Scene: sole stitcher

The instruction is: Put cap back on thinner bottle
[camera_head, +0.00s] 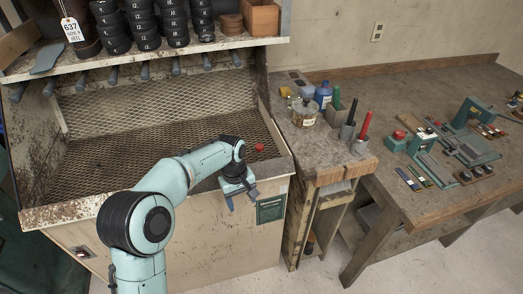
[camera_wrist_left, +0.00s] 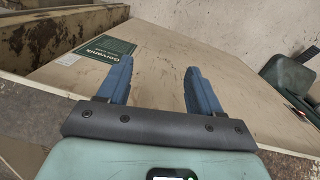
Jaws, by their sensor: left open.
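My left gripper (camera_head: 243,200) hangs in front of the cabinet's front edge, its blue fingers pointing down. In the left wrist view the left gripper (camera_wrist_left: 158,75) is open, with nothing between the fingers. A small red cap-like piece (camera_head: 259,148) lies on the mesh grate, just beyond and right of the left wrist. A blue bottle (camera_head: 323,94) stands on the side bench to the right, well away from the gripper; it may be the thinner bottle, but its label and mouth are too small to read. My right gripper is not in view.
A labelled tin (camera_head: 304,111), a red-handled tool (camera_head: 364,128) and other small items crowd the side bench. The shelf (camera_head: 150,62) with black rolls overhangs the mesh bay (camera_head: 120,130). A green machine (camera_head: 440,140) stands on the right table. The grate is mostly clear.

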